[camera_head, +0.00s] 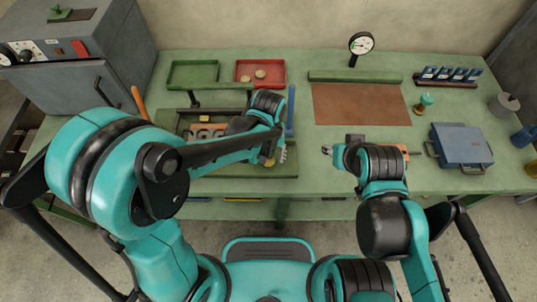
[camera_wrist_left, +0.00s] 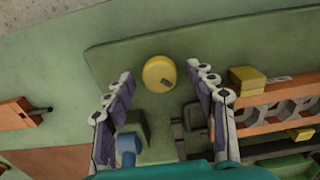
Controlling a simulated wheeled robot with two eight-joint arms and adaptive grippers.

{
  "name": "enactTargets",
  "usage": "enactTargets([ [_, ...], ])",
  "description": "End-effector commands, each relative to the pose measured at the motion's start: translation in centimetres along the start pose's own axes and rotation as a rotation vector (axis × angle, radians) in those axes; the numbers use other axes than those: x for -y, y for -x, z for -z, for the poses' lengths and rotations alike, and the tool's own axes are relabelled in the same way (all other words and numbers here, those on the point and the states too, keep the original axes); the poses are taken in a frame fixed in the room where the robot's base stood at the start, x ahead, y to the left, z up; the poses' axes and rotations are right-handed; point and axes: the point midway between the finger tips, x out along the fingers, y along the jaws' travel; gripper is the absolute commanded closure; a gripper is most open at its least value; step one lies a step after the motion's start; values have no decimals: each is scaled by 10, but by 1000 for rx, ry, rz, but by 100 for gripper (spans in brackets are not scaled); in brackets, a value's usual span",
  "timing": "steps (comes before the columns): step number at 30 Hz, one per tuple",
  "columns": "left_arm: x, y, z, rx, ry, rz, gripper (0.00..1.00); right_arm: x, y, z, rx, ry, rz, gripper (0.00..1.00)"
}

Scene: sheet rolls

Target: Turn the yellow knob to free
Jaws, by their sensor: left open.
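The yellow knob (camera_wrist_left: 158,73) is round with a small dark mark near its lower right edge. It sits on a green plate (camera_wrist_left: 215,40). In the left wrist view it lies just beyond and between the fingertips of my left gripper (camera_wrist_left: 160,82), which is open with nothing between its fingers. In the head view the knob (camera_head: 269,161) is mostly hidden behind my left gripper (camera_head: 279,154). My right gripper (camera_head: 328,150) is over the front middle of the bench, apart from the knob; its finger gap is too small to judge.
Beside the knob is an orange rack (camera_wrist_left: 270,105) with a yellow block (camera_wrist_left: 247,78). A blue-handled part (camera_wrist_left: 127,148) lies close under the left fingers. Green (camera_head: 193,73) and red (camera_head: 260,72) trays stand at the back. A blue case (camera_head: 461,145) is at right.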

Motion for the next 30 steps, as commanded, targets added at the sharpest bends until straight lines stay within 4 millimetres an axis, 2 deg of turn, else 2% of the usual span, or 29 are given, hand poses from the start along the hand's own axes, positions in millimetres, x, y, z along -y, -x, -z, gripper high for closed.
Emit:
enactTargets([
  [5, 0, 11, 0, 0, 0, 0, 44, 0, 0, 0, 0, 0, 0, 60],
  [15, 0, 80, 0, 0, 0, 0, 44, 0, 0, 0, 0, 0, 0, 60],
  [21, 0, 110, 0, 0, 0, 0, 44, 0, 0, 0, 0, 0, 0, 60],
  [30, 0, 120, 0, 0, 0, 0, 44, 0, 0, 0, 0, 0, 0, 60],
])
